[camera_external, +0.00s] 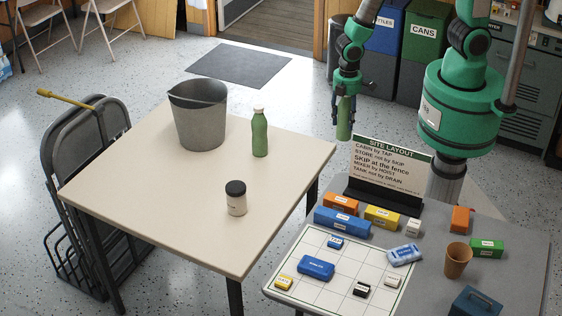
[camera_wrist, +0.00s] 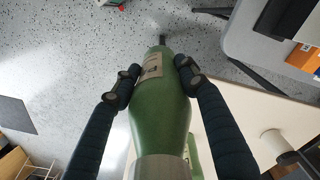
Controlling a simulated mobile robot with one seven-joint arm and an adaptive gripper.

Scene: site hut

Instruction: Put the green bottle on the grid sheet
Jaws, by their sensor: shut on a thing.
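My gripper (camera_external: 345,97) is shut on a green bottle (camera_external: 344,120), held in the air beyond the gap between the two tables. In the wrist view the fingers (camera_wrist: 155,85) press on both sides of this green bottle (camera_wrist: 160,110), which has a pale label and a grey end near the camera. A second green bottle (camera_external: 260,135) with a white cap stands upright on the cream table. The white grid sheet (camera_external: 325,255) lies on the grey table, below and in front of my gripper in the external view. It bears several small labelled blocks.
A grey bucket (camera_external: 200,115) and a dark-lidded jar (camera_external: 236,198) stand on the cream table (camera_external: 150,190). The "SITE LAYOUT" sign (camera_external: 387,168) stands behind the sheet. Several coloured blocks and a brown cup (camera_external: 458,261) are beside it. Some grid cells are empty.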

